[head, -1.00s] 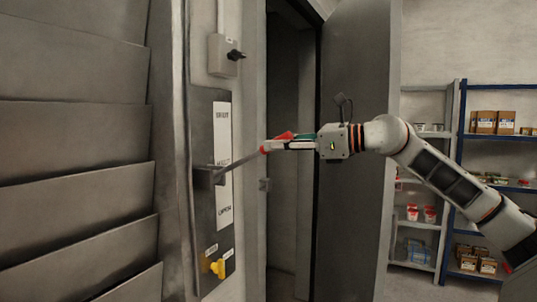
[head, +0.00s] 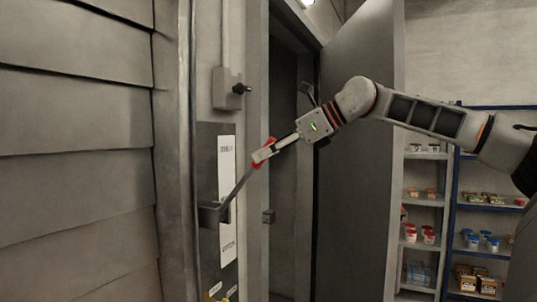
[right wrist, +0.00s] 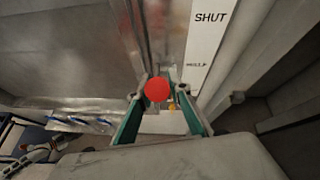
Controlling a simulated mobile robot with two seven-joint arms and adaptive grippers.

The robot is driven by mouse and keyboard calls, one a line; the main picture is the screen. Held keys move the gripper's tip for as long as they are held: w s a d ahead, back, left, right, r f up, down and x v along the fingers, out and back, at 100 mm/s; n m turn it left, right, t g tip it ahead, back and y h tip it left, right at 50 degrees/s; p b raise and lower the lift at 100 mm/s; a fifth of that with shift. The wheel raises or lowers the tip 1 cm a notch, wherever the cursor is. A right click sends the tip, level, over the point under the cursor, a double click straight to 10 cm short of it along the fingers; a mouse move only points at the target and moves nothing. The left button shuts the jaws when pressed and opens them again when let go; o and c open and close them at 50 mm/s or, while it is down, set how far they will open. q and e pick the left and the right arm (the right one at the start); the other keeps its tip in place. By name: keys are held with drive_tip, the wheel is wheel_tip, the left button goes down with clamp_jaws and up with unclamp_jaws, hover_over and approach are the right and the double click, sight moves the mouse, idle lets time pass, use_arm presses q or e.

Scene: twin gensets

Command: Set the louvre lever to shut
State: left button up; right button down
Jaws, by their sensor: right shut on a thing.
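The louvre lever (head: 240,187) is a grey bar that slopes up to the right from its pivot on a dark wall plate (head: 208,165). My right gripper (head: 263,152) is shut on the lever's red-ended tip. In the right wrist view the round red knob (right wrist: 157,89) sits between the green-lined fingers. A white label strip (head: 227,190) runs beside the lever, and its upper word reads SHUT in the right wrist view (right wrist: 210,17). The louvre slats (head: 75,125) at the left lie nearly flat against each other. My left gripper is not in view.
A grey switch box (head: 228,90) with a black knob is on the wall above the lever plate. A grey door (head: 360,170) stands open behind my right arm. Shelves (head: 480,205) with cups and boxes stand at the far right. A yellow part shows at the plate's bottom.

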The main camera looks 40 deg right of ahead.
drive_tip(key=shift+r, duration=0.25)
drive_tip(key=c, duration=1.9)
unclamp_jaws()
drive_tip(key=shift+w, duration=0.1)
drive_tip(key=shift+w+a, duration=0.1)
drive_tip(key=shift+a, duration=0.05)
drive_tip(key=shift+f, duration=0.1)
drive_tip(key=v, duration=1.2)
